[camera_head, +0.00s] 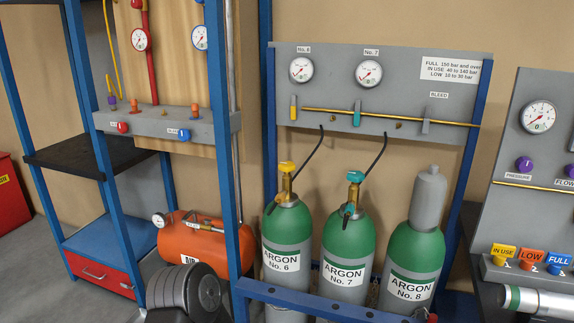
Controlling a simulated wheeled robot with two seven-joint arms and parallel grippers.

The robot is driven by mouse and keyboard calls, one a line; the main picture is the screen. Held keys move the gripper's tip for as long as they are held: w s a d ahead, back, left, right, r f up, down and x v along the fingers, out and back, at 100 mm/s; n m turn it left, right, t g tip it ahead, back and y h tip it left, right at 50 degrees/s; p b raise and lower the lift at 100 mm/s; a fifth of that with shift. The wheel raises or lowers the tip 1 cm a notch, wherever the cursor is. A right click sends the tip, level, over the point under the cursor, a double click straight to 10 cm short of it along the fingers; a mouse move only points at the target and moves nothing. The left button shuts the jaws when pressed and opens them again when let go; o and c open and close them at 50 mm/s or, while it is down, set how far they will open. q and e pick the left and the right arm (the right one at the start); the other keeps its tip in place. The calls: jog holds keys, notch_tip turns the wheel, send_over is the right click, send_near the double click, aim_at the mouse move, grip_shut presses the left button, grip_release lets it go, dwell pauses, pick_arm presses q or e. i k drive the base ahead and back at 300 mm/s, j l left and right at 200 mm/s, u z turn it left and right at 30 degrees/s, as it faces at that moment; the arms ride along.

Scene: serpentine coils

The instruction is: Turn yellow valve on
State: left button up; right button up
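A yellow valve handle (287,167) sits on the brass stem on top of the green cylinder labelled Argon No. 6 (287,235). A second yellow part, a small upright lever (293,107), is on the grey gauge panel (400,75) under gauge No. 6 (301,70). A dark hose (311,152) runs between the panel and the No. 6 cylinder top. The needle on gauge No. 6 is too small to read surely.
Argon No. 7 (347,245), with a teal handle (355,177), and capped No. 8 (414,255) stand to the right. A blue rack rail (320,303) crosses in front of the cylinders. An orange tank (192,241) is left; a sloped console (530,85) is right.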

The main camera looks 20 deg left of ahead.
aim_at(286, 167)
jog(key=i+l+u, duration=0.15)
jog(key=i+u, duration=0.15)
jog(key=i, duration=0.15)
jog(key=i+l+u, duration=0.35)
jog(key=i+j, duration=0.05)
jog(key=i, duration=0.05)
